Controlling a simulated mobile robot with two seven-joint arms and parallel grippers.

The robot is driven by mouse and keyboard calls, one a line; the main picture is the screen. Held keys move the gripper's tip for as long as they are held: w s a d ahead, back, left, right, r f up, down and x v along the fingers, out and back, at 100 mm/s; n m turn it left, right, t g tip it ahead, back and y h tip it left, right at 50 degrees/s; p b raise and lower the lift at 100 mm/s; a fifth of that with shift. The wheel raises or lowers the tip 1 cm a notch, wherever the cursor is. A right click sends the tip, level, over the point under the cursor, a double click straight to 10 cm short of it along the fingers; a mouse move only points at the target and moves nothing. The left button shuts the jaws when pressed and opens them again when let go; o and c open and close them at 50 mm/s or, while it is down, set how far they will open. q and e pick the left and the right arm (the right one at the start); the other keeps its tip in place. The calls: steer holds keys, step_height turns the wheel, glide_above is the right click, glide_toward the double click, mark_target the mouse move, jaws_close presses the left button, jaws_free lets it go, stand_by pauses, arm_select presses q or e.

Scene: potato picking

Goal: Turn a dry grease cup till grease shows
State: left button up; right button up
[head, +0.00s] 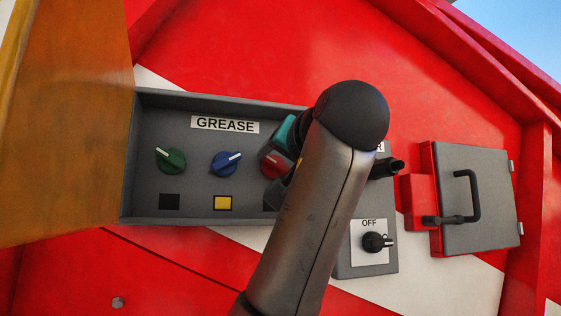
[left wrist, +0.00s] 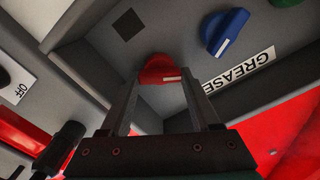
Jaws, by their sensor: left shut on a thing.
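The grey grease box (head: 128,160) holds a green knob (head: 171,160), a blue knob (head: 226,163) and a red knob (head: 270,168), partly hidden by my gripper. The window (head: 169,202) under the green knob is black; the one (head: 222,203) under the blue knob is yellow. In the left wrist view, the red knob (left wrist: 160,70) sits between the fingers of my left gripper (left wrist: 161,82), which is shut on it; its white mark points right. The square window (left wrist: 129,25) beside the red knob is black. My right gripper is not in view.
Right of my arm are a grey switch panel with an OFF label (head: 369,223) and a black rotary switch (head: 375,242). Further right is a grey cover (head: 490,190) with a black handle. An orange-brown panel (head: 70,110) stands left of the grease box.

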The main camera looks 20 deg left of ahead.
arm_select(q)
steer(key=shift+m, duration=0.3)
steer(key=m+b, duration=0.2)
steer(key=m, duration=0.3)
steer(key=shift+f, duration=0.15)
steer(key=m+b, duration=0.2)
steer(key=m, duration=0.4)
steer(key=shift+m, duration=0.3)
steer(key=m+b, duration=0.1)
steer(key=m, duration=0.5)
steer(key=shift+f, duration=0.1)
steer(key=m+b, duration=0.1)
steer(key=m, duration=0.4)
steer(key=shift+m, duration=0.4)
steer(key=o, duration=1.4)
steer(key=shift+c, duration=0.2)
